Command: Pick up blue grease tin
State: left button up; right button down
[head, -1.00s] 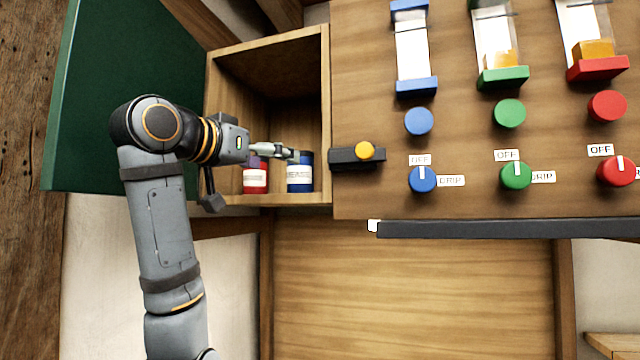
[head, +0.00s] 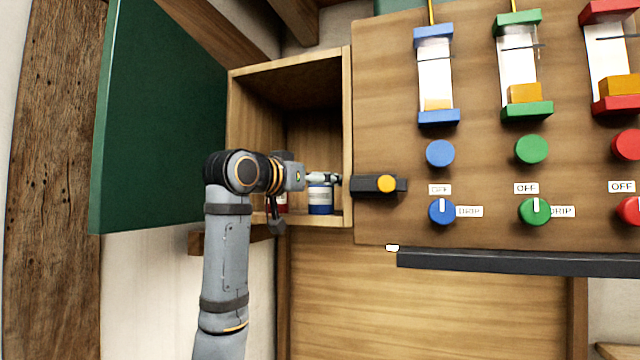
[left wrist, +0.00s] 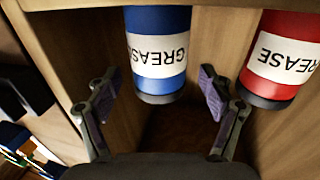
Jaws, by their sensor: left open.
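The blue grease tin (head: 320,200) stands upright on the floor of the open wooden cabinet, near its right wall. Its white label shows in the left wrist view (left wrist: 157,55), where the tin appears upside down. My left gripper (head: 330,180) reaches into the cabinet in front of the tin. In the left wrist view my left gripper (left wrist: 155,85) is open, its fingers on either side of the blue tin with gaps. A red grease tin (left wrist: 285,50) stands beside it, close to one finger; the arm mostly hides the red tin (head: 282,204) in the head view. My right gripper is not in view.
The cabinet's green door (head: 165,120) hangs open at the left. The cabinet's side wall (head: 347,130) is close to the gripper. A black latch with a yellow knob (head: 386,184) and a panel (head: 385,90) of colored knobs and drip feeders lie to the right.

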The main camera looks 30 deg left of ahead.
pick_arm(q)
jog(key=shift+w+f, duration=0.1)
jog(key=shift+w, duration=0.1)
jog(key=shift+s, duration=0.1)
jog(key=c, duration=1.5)
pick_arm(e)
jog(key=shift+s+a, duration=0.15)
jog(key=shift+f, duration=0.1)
pick_arm(q)
jog(key=shift+r, duration=0.2)
